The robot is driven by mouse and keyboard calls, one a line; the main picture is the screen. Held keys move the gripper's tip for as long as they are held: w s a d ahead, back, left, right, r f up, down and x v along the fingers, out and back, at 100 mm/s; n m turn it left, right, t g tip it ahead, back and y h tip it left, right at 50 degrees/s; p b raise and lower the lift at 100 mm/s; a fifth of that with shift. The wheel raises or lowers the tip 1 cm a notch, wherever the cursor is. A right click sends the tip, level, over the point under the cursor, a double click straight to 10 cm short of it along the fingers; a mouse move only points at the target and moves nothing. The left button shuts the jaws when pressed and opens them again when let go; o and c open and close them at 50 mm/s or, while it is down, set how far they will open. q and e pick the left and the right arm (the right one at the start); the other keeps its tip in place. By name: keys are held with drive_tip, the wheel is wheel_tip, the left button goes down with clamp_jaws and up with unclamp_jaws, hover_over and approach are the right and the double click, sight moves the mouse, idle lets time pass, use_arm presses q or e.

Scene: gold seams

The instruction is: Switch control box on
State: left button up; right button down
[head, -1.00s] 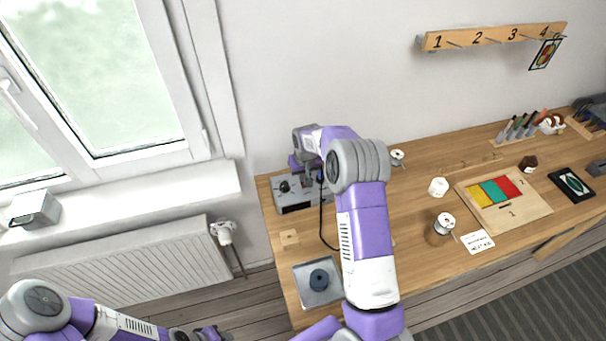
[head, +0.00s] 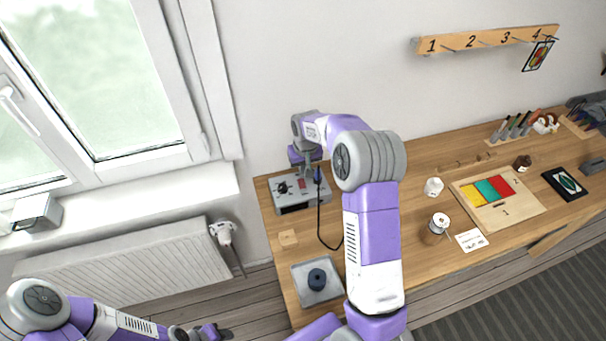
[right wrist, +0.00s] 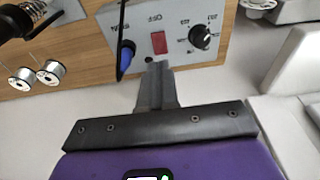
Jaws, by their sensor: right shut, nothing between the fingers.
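The control box (head: 291,207) is a grey box at the left end of the wooden table, against the wall. In the right wrist view its panel (right wrist: 182,38) shows a red rectangular switch (right wrist: 158,43), a black dial (right wrist: 201,37) and a blue-and-black part (right wrist: 125,57) beside a black cable. The red switch looks plain; I cannot tell its position. My right gripper (right wrist: 157,68) is shut and empty, its tips close to the panel beside the red switch; contact is unclear. In the head view it (head: 305,172) is over the box. My left gripper (head: 220,332) is low at the left, its jaws unclear.
A black cable (head: 320,225) runs from the box across the table. A grey plate with a dark round piece (head: 317,279) lies in front. Spools, a puzzle board (head: 518,208) and tools lie to the right.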

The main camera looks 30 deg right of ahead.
drive_tip(key=r, duration=0.5)
drive_tip(key=shift+s+a+r, duration=0.1)
drive_tip(key=shift+s+r, duration=0.25)
